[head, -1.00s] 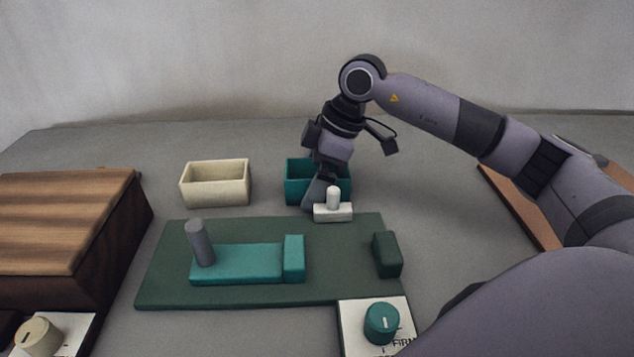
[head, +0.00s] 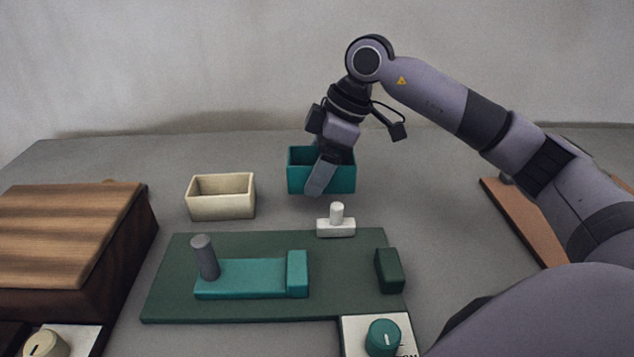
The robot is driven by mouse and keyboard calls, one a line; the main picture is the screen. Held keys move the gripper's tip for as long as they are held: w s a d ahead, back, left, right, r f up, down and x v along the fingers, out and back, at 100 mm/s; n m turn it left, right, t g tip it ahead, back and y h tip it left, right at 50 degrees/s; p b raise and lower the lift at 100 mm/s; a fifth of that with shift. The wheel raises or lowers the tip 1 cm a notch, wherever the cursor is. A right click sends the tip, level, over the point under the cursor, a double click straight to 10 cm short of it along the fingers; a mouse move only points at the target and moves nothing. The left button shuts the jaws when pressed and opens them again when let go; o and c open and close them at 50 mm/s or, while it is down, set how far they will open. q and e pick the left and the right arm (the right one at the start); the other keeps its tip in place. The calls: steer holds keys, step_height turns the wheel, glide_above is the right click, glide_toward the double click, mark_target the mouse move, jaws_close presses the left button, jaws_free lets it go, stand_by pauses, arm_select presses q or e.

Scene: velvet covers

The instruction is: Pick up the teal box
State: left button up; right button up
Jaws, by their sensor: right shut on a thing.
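The teal box (head: 343,180) is an open-topped bin at the back middle of the table. My right gripper (head: 322,178) is over its front wall, fingers pointing down, shut on that wall. The box looks roughly level and held a little above the grey table. One finger hides part of its front face; the other finger is out of sight inside or behind the wall. My left gripper is not in view.
A cream open box (head: 221,205) stands left of the teal box. In front is a green board (head: 345,290) with a teal slab, grey peg and dark green block. A white knobbed piece (head: 336,228) stands at its back edge. A wooden block (head: 70,235) is at left.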

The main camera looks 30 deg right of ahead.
step_height(320, 180, up, 14)
steer(key=r+p, duration=0.1)
steer(key=p, duration=0.2)
steer(key=w+a+f+p, duration=0.2)
steer(key=w+a, duration=0.1)
steer(key=a, duration=0.6)
steer(key=w+a+f+p, duration=0.2)
steer(key=w+a, duration=0.1)
steer(key=a, duration=0.6)
steer(key=w+a+f+p, duration=0.2)
steer(key=w+a, duration=0.1)
steer(key=a, duration=0.6)
steer(key=shift+w+a+f, duration=0.2)
steer(key=shift+w+a, duration=0.1)
steer(key=shift+w, duration=0.1)
steer(key=a+f, duration=0.1)
steer(key=a, duration=0.2)
steer(key=s+a+p, duration=0.1)
steer(key=a, duration=0.3)
steer(key=s+a+f+p, duration=0.1)
steer(key=a, duration=0.3)
steer(key=shift+a+f, duration=0.2)
steer(key=shift+f, duration=0.15)
steer(key=shift+a, duration=0.15)
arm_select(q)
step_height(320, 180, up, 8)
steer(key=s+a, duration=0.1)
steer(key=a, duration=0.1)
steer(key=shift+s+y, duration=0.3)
